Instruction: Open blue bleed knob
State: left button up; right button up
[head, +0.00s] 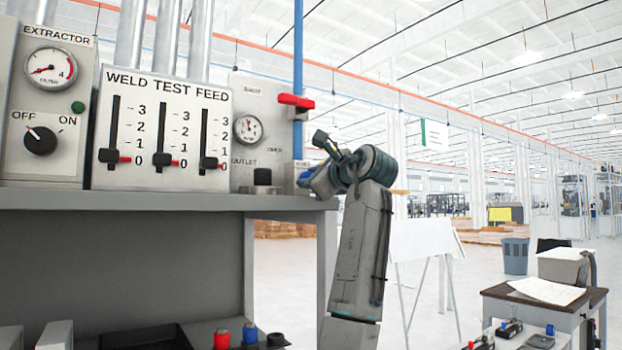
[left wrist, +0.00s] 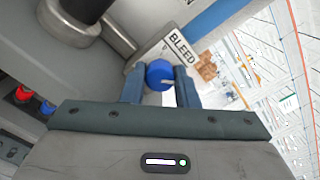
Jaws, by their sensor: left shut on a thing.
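The round blue bleed knob (left wrist: 159,72) sits between the two blue-grey fingers of my left gripper (left wrist: 161,88) in the left wrist view. The fingers are shut on it, one on each side. A white plate lettered BLEED (left wrist: 181,46) is just behind the knob. In the head view my left gripper (head: 309,176) reaches the right end of the bench panel, by the foot of the blue pipe. There the gripper largely hides the knob. My right gripper is in neither view.
A red lever (head: 296,102) lies crosswise on the blue pipe (head: 298,50) above my gripper. A gauge (head: 248,129) and a black knob (head: 262,177) are to its left. The weld test feed panel (head: 160,130) stands further left.

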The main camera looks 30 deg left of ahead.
pick_arm(q)
jog(key=shift+f, duration=0.15)
jog(key=o, duration=1)
jog(key=shift+s+d+b, duration=0.15)
jog(key=shift+d+b, duration=0.25)
jog(key=shift+d, duration=0.1)
jog(key=b+v, duration=0.4)
jog(key=v, duration=0.6)
jog(key=shift+a, duration=0.1)
